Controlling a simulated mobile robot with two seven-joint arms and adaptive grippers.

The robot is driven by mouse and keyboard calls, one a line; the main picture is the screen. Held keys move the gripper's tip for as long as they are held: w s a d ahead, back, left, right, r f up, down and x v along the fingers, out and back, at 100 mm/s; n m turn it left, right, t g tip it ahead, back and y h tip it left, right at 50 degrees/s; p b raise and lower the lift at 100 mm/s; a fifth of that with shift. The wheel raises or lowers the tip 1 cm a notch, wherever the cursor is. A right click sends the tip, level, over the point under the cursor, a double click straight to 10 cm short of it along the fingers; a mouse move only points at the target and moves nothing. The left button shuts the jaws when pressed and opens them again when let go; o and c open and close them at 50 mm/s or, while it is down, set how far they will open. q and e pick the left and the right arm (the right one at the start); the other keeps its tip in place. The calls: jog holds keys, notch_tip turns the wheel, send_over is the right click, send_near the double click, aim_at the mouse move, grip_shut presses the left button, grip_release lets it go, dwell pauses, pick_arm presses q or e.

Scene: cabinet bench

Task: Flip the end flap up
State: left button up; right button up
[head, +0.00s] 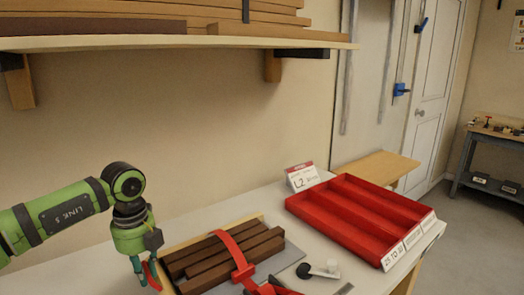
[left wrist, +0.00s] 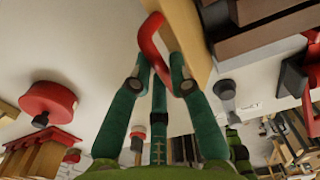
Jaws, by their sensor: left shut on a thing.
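My left gripper (head: 146,272) reaches down at the left end of the bench fixture. In the left wrist view its green fingers (left wrist: 160,80) are closed around a bent red piece (left wrist: 152,42), which looks like the end flap. This red piece also shows beside the fingers in the head view (head: 152,274). It stands against the end of a pale wooden board (left wrist: 189,38). Dark brown wooden strips (head: 222,258) lie side by side along the board, with a red strap (head: 238,256) across them. The fingers partly hide the red piece. My right gripper is out of view.
A red compartment tray (head: 355,208) with white labels stands at the right, behind it an L2 card (head: 301,177). A black and white knob-like part (head: 320,269) lies right of the strips. A shelf (head: 180,42) with planks overhangs the bench.

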pick_arm(q)
jog(key=shift+w+d+r, duration=0.2)
jog(key=shift+w+d, duration=0.2)
jog(key=shift+d, duration=0.2)
jog(key=shift+w+d+r+p, duration=0.1)
jog(key=shift+w+d+p, duration=0.25)
jog(key=shift+d+p, duration=0.05)
jog(key=shift+w+d, duration=0.35)
jog(key=shift+d, duration=0.05)
jog(key=shift+w+d, duration=0.15)
dwell(0.4)
jog(key=o, duration=0.7)
